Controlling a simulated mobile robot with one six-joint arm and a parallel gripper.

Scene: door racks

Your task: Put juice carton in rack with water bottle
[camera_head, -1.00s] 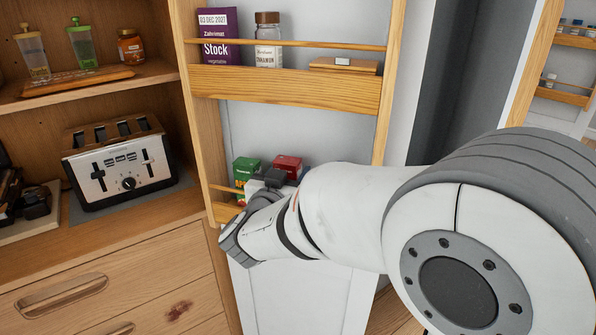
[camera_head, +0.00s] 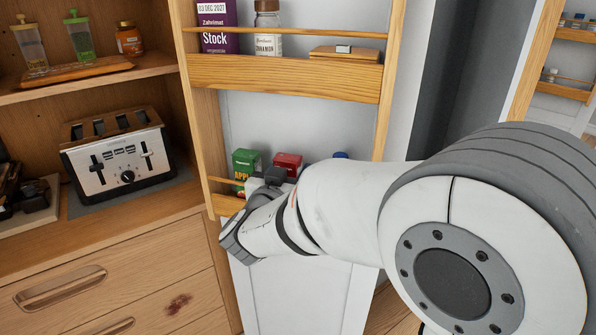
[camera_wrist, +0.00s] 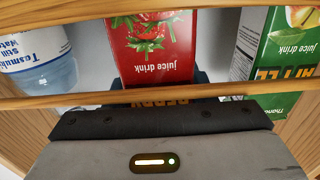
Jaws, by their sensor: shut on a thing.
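A red juice carton (camera_wrist: 152,40) labelled "juice drink" shows in the wrist view, with dark fingers of my gripper (camera_wrist: 158,84) at its sides; my gripper is shut on it. In the head view its red top (camera_head: 287,162) shows above my wrist, in the lower door rack (camera_head: 230,204). A clear water bottle with a blue label (camera_wrist: 35,50) stands left of the carton in the wrist view. In the head view only its blue cap (camera_head: 340,155) shows. The rack's front rail crosses in front of the carton. I cannot tell whether its base touches the shelf.
A green apple juice carton (camera_head: 245,162) stands on the other side of the red one. The upper rack holds a purple stock box (camera_head: 217,28), a cinnamon jar (camera_head: 267,28) and a wooden board (camera_head: 345,54). A toaster (camera_head: 120,160) stands on the counter at left.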

